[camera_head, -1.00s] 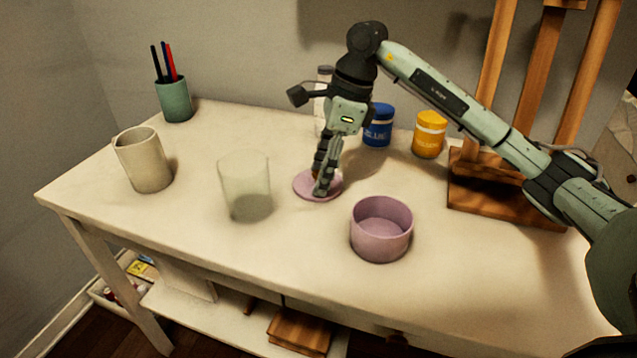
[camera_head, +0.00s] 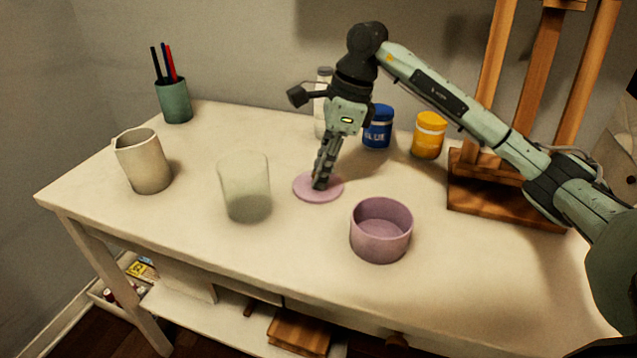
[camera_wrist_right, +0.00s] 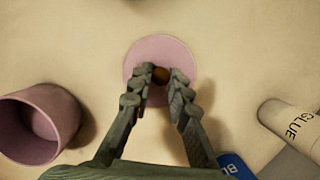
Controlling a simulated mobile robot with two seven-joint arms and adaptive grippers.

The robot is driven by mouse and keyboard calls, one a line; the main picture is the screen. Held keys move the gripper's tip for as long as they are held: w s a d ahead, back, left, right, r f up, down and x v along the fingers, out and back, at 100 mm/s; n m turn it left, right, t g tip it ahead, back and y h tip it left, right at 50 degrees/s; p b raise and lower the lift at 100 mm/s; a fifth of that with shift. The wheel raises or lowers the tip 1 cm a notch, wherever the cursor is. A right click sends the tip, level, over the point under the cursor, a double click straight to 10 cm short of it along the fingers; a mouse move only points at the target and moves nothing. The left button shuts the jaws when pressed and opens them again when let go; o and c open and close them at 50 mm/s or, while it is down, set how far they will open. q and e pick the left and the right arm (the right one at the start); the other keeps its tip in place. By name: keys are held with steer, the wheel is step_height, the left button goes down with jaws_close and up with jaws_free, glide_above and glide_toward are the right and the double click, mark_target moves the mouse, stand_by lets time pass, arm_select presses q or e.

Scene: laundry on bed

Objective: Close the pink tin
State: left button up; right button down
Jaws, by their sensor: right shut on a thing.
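The pink tin (camera_head: 381,243) stands open and upright on the table, its inside empty. It also shows at the left of the right wrist view (camera_wrist_right: 27,130). Its round pink lid (camera_head: 308,193) lies flat on the table, behind and left of the tin. In the right wrist view the lid (camera_wrist_right: 160,48) has a small brown knob (camera_wrist_right: 161,75) in its middle. My right gripper (camera_head: 321,184) points down over the lid. Its fingers (camera_wrist_right: 160,78) are closed in on both sides of the knob. My left gripper is not in view.
A clear glass (camera_head: 245,182) stands left of the lid, with a beige mug (camera_head: 145,163) further left. A green pen cup (camera_head: 174,100) is at the back left. Behind my gripper are a white bottle (camera_head: 322,105), a blue jar (camera_head: 378,130) and a yellow jar (camera_head: 429,138). A wooden easel (camera_head: 505,185) stands right.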

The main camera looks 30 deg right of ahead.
steer(key=shift+s+a+f, duration=0.1)
steer(key=shift+s+f, duration=0.15)
steer(key=shift+f, duration=0.2)
step_height(320, 180, up, 10)
steer(key=shift+w+r, duration=0.2)
